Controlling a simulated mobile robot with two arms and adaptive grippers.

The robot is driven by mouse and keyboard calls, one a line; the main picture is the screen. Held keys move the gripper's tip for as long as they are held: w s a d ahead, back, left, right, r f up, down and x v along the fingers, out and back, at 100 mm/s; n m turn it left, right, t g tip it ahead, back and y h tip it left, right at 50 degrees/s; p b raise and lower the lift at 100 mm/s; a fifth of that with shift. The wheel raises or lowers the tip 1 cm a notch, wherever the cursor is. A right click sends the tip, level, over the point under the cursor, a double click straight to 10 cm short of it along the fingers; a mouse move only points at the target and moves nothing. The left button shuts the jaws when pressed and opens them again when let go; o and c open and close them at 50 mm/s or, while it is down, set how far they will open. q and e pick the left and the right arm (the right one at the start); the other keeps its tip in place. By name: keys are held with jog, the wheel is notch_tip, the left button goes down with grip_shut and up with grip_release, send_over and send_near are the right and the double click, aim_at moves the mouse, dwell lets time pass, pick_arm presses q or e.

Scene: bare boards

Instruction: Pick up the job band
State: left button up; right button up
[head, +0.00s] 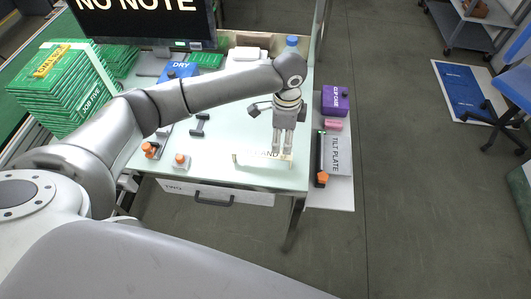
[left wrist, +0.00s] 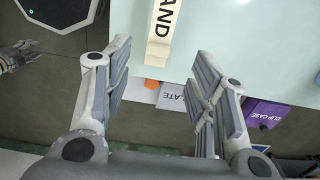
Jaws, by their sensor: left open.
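The job band is a pale cream strip with dark lettering, of which "AND" shows. It lies near the front edge of the glass-topped table in the head view (head: 243,155) and at the top of the left wrist view (left wrist: 156,46). My left gripper (head: 283,152) points down over the band's right part and hides some of it. In the left wrist view my left gripper (left wrist: 162,58) is open and empty, with the band's end in line with the gap. A dark gripper at that view's left edge, apparently my right one (left wrist: 20,55), is too small to read.
Right of the table, a lower shelf holds a purple clip case (head: 335,100), a grey tilt plate (head: 336,152) and an orange-ended tool (head: 322,178). Orange-topped pieces (head: 181,160), a dark grey piece (head: 200,125) and a blue bottle (head: 291,45) stand on the table.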

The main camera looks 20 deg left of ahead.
aim_at(282, 151)
pick_arm(q)
notch_tip(282, 151, down, 2)
jog(key=shift+f, duration=0.1)
jog(key=shift+f+p, duration=0.5)
jog(key=shift+f, duration=0.05)
notch_tip(282, 151, down, 4)
jog(key=shift+d+r+p, duration=0.15)
jog(key=shift+r+p, duration=0.05)
jog(key=shift+p, duration=0.4)
jog(key=shift+f, duration=0.35)
jog(key=shift+c, duration=0.4)
jog(key=c, duration=0.8)
